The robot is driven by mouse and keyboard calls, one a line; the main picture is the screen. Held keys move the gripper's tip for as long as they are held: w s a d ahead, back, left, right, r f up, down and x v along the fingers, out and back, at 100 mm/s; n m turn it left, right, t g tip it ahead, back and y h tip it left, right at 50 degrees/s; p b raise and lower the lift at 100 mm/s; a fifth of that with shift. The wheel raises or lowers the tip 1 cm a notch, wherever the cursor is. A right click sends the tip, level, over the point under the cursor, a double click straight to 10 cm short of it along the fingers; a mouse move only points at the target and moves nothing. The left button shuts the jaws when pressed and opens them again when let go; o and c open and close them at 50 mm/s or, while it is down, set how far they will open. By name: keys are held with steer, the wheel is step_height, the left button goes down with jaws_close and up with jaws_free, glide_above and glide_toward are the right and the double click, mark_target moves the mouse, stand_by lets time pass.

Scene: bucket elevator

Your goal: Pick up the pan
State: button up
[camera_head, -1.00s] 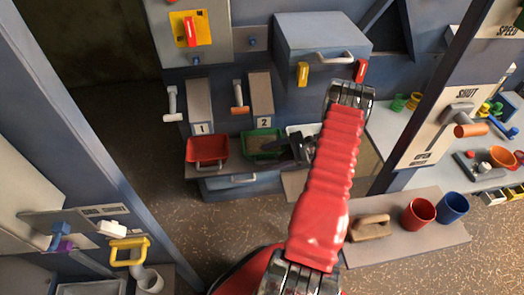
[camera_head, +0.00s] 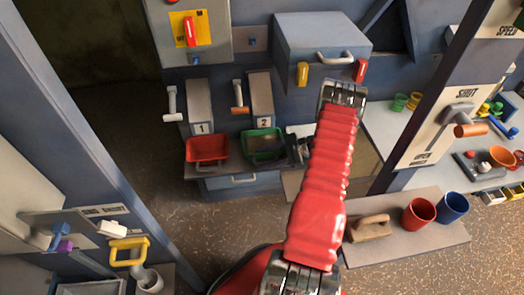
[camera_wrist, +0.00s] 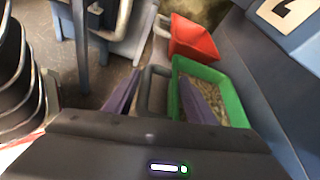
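The green pan (camera_head: 264,157) sits on a ledge under the chute marked 2. In the wrist view the green pan (camera_wrist: 232,101) holds pale brown grain, and a grey loop handle (camera_wrist: 146,92) extends from its left side. My gripper (camera_wrist: 158,97) is open, its two purple fingers apart, with the handle showing between them in the picture. I cannot tell whether the fingers touch it. The red pan (camera_head: 207,149) sits under the chute marked 1 and looks empty. In the head view my gripper is mostly hidden behind my red arm, just right of the green pan.
A blue drawer (camera_head: 231,181) is below the pans. A blue box with a handle (camera_head: 335,57) stands above. A shelf at right holds a wooden float (camera_head: 368,230), a red cup (camera_head: 418,213) and a blue cup (camera_head: 453,206). Speckled floor lies open in front.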

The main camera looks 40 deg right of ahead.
steer(key=c, duration=1.2)
jaws_close()
steer(key=shift+r, duration=0.15)
steer(key=shift+s+a+r, duration=0.1)
steer(key=shift+s+r, duration=0.05)
steer(key=shift+r, duration=0.25)
step_height(320, 180, up, 6)
steer(key=s+a, duration=1.1)
steer(key=s, duration=0.5)
steer(key=shift+s, duration=0.1)
steer(key=shift+a, duration=0.1)
